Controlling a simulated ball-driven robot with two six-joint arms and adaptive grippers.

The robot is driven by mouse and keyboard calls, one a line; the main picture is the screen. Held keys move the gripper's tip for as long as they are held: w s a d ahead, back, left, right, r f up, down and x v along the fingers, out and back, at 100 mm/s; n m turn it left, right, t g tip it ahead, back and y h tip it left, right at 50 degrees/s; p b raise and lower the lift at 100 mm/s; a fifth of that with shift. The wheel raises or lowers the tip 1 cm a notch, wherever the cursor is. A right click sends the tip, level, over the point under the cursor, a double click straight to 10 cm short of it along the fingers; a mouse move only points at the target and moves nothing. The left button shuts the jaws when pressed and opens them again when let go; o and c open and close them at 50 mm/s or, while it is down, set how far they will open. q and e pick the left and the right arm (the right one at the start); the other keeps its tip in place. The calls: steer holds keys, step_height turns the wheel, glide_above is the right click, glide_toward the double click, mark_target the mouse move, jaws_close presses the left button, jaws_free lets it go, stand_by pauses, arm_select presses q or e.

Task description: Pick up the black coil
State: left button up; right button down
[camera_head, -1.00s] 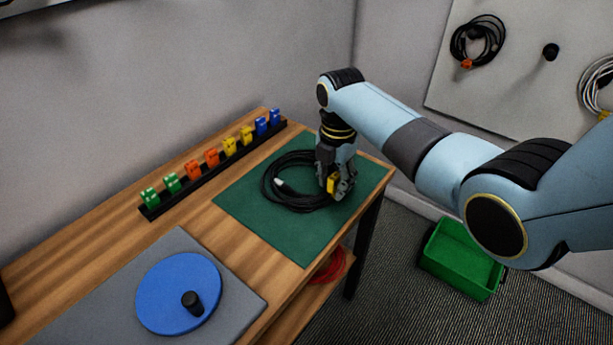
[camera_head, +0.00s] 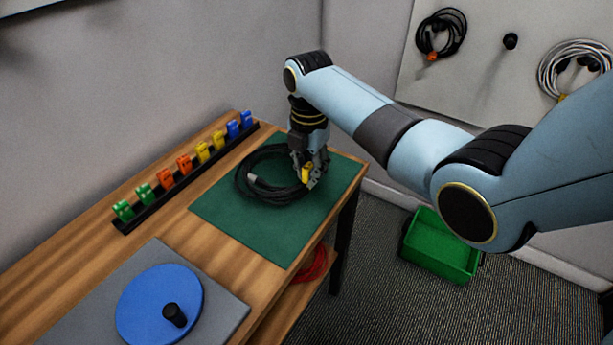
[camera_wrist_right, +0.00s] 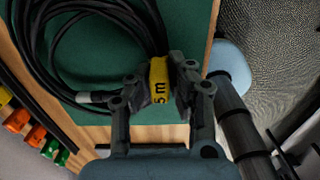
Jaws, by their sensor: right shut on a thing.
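The black coil (camera_head: 246,187) lies on the green mat (camera_head: 282,244) on the wooden table. It has a pale cable end and a yellow tag (camera_wrist_right: 159,80) marked "5 m". My right gripper (camera_head: 308,184) reaches down at the coil's right side, its fingers shut on the coil at the tag. In the right wrist view the two fingers (camera_wrist_right: 158,84) stand on either side of the yellow tag, and the coil (camera_wrist_right: 38,50) spreads away to the upper left. Whether the coil is off the mat cannot be told. My left gripper is not in view.
A black rail (camera_head: 190,180) with green, orange, yellow and blue clips stands along the wall. A blue disc (camera_head: 150,300) with a black knob sits on a grey mat at the front. A green bin (camera_head: 440,248) is on the floor. Coiled cables (camera_head: 441,32) hang on the wall panel.

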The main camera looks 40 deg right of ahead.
steer(key=s+d+r+p, duration=0.1)
steer(key=s+d+r, duration=0.5)
steer(key=s+r, duration=0.2)
steer(key=shift+s+r, duration=0.15)
steer(key=shift+s, duration=0.8)
steer(key=shift+d, duration=0.15)
